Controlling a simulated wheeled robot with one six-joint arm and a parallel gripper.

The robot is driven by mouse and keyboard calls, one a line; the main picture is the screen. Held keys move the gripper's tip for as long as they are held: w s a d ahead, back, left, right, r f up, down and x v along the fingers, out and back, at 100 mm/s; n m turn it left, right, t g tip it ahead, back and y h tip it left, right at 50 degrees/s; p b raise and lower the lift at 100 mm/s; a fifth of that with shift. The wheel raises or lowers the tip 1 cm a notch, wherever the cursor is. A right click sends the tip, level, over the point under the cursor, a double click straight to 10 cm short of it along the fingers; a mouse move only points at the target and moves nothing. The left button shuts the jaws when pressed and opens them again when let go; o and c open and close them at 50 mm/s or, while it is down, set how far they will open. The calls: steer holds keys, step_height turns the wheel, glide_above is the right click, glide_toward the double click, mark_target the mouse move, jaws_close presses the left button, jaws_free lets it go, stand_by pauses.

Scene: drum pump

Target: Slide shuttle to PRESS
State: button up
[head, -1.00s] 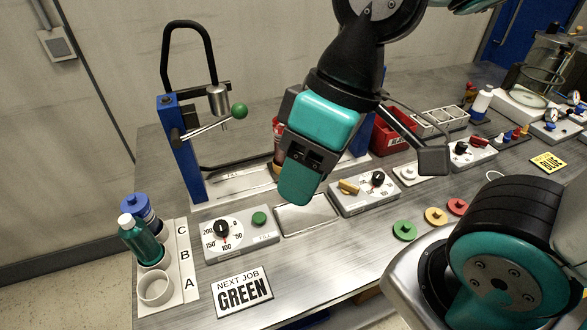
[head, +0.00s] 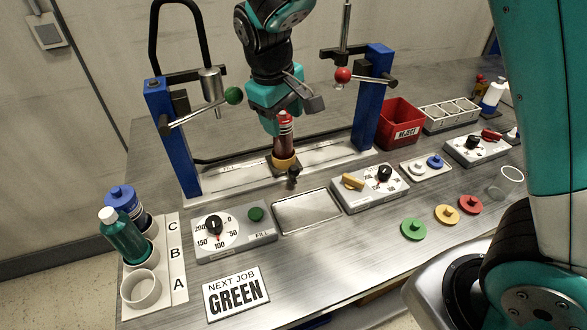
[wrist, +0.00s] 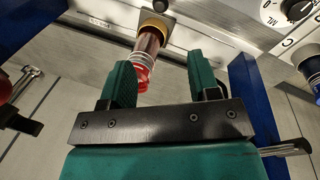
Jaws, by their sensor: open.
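The shuttle, an orange-yellow holder (head: 284,163) with a black knob (head: 293,174), sits near the middle of the pale rail plate (head: 232,180), between two stations. A clear bottle with dark red contents and a red top (head: 286,138) stands in it. My gripper (head: 273,126) is behind and above the bottle, open. In the wrist view the two green fingers of my gripper (wrist: 160,75) are spread, with the bottle (wrist: 149,48) beyond and between their tips. The holder (wrist: 154,22) and its knob show past the bottle. I cannot tell whether the fingers touch it.
A blue post with a green-knobbed lever (head: 234,95) stands left; another with a red-knobbed lever (head: 343,75) stands right. Dial boxes (head: 235,232) (head: 369,187) and a metal tray (head: 307,211) lie in front. A red reject bin (head: 400,122) stands right of the right post.

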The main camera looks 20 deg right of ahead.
mark_target(293, 168)
steer(key=d+f, duration=0.1)
steer(key=f, duration=0.4)
steer(key=w+f+p, duration=0.1)
steer(key=f, duration=0.4)
steer(key=d+f, duration=0.1)
steer(key=f, duration=0.4)
steer(key=shift+w+d+f+p, duration=0.15)
steer(key=shift+d+f+p, duration=0.15)
steer(key=shift+f+p, duration=0.1)
